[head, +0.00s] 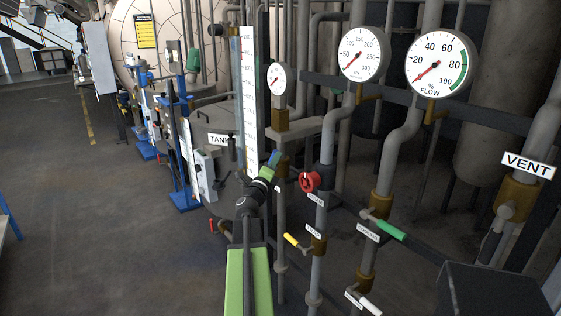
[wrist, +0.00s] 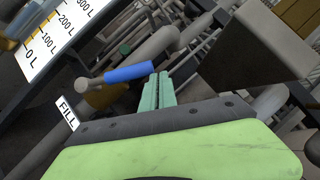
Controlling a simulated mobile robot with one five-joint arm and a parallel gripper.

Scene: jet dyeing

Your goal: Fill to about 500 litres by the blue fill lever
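The blue fill lever (wrist: 130,74) lies nearly level in the wrist view, its free end right at the left side of my fingers. I cannot tell whether they touch. My gripper (wrist: 160,82) has its two teal fingers close together, with nothing visible between them. A white FILL label (wrist: 68,112) is below the lever's pivot. The litre scale (wrist: 52,42) shows marks from 0 L to 300 L. In the head view my gripper (head: 268,173) reaches to the blue lever (head: 276,157), beside the foot of the tall white scale (head: 249,100). The liquid level cannot be read.
The flow gauge (head: 437,63) and another dial (head: 361,53) hang above. Open floor (head: 90,220) lies at left.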

